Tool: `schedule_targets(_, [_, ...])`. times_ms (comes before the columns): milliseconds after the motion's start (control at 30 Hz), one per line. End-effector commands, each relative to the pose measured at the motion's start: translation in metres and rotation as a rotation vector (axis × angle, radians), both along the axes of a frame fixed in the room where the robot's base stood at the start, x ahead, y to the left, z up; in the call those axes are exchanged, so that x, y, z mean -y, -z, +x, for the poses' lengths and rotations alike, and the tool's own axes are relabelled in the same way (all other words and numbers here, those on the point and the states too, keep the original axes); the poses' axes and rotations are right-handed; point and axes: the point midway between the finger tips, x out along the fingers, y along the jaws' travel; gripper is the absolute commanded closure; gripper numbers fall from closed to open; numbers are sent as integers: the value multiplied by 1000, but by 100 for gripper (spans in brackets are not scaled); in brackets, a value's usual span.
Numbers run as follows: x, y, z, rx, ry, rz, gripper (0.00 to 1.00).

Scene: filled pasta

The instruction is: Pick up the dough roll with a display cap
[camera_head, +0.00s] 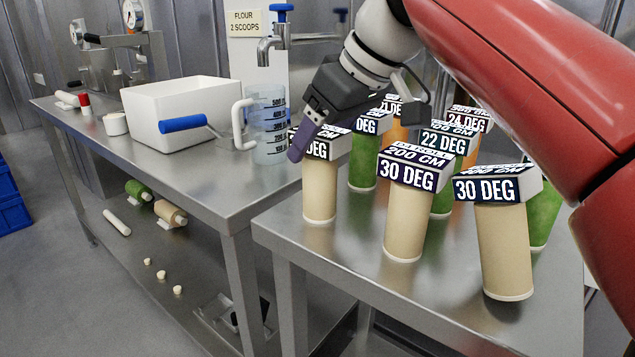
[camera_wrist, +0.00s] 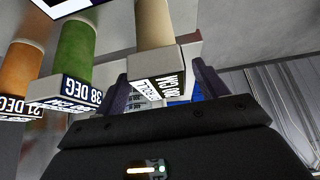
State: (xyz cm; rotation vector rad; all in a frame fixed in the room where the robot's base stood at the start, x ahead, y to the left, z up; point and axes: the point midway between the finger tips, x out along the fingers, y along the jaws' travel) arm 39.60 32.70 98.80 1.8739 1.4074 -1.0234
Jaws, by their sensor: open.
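Several dough rolls stand upright on the near steel table, each with a labelled display cap. The leftmost is a beige roll (camera_head: 319,192) whose cap (camera_head: 322,147) reads "DEG", the rest hidden. My gripper (camera_head: 304,138) is at this cap, with one purple finger in front of its left end. In the wrist view, my open gripper (camera_wrist: 163,88) has its two purple fingers on either side of a beige roll's cap (camera_wrist: 165,70), with the roll (camera_wrist: 154,24) beyond. I cannot tell whether the fingers touch the cap.
Close by stand a beige roll (camera_head: 408,215) with a "30 DEG" cap, another beige one (camera_head: 504,250), and green rolls (camera_head: 363,165). The left bench holds a white bin (camera_head: 180,105) and a measuring jug (camera_head: 268,130). The near table's front left corner is bare.

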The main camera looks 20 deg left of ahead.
Motion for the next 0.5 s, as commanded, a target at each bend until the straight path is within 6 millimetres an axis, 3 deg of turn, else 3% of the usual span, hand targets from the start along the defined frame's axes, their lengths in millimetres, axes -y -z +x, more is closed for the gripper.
schedule_targets(33, [-3,11,0,-2,-1,-3,28])
schedule_targets(200, [-13,25,3,-1,-1,0,28])
schedule_targets(467, [-14,26,3,-1,-1,0,28])
schedule_targets(500, [-14,26,3,-1,-1,0,32])
